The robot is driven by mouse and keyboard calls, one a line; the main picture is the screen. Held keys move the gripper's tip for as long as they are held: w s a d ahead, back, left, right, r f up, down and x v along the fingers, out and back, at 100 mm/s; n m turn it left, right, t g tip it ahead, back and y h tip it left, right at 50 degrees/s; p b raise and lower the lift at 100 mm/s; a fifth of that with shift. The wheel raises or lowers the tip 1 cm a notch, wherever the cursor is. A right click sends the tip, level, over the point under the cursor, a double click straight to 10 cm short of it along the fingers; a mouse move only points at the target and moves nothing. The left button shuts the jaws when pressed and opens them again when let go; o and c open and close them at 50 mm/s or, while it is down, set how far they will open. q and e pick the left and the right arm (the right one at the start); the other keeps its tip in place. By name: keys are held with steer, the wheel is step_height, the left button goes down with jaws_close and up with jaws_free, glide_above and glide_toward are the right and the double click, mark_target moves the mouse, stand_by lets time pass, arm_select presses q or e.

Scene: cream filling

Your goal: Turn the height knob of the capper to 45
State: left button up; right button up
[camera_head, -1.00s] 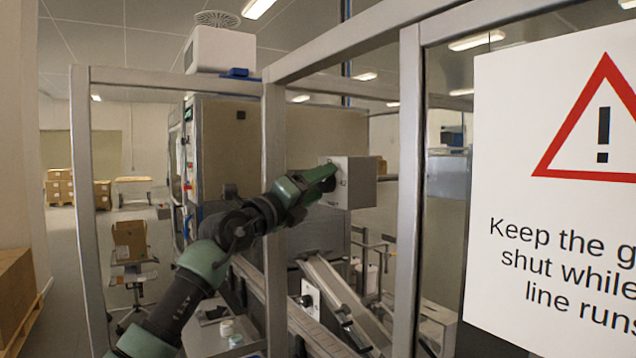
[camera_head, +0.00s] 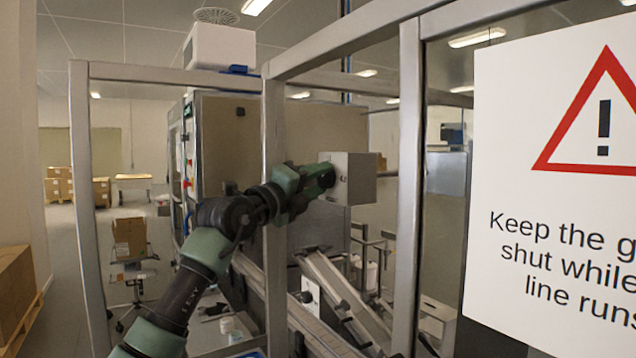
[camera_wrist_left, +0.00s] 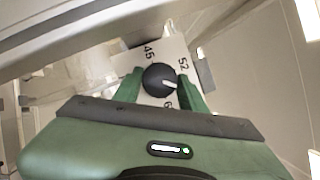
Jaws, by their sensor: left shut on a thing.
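The capper's height knob (camera_wrist_left: 158,78) is a black round knob with a white pointer, on a pale dial plate (camera_wrist_left: 150,58) marked 45, 52 and a partly hidden number starting with 6. In the left wrist view the pointer aims right and slightly down, between the 52 and the hidden number. My left gripper (camera_wrist_left: 160,88) has its green fingers on both sides of the knob and is shut on it. In the head view this gripper (camera_head: 328,176) reaches the left face of the grey capper box (camera_head: 357,181) and hides the knob. My right gripper is out of view.
Metal guard posts (camera_head: 274,220) and a frame stand close around my left arm. A warning sign (camera_head: 560,170) fills the right side. Sloping conveyor rails (camera_head: 335,290) run below the box. A large cabinet (camera_head: 225,150) stands behind the arm.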

arm_select(q)
steer(key=shift+n+g+y, duration=0.5)
steer(key=shift+n+y, duration=0.2)
steer(key=shift+n, duration=1.4)
steer(key=o, duration=1.4)
steer(key=shift+c, duration=0.2)
steer(key=shift+s, duration=0.15)
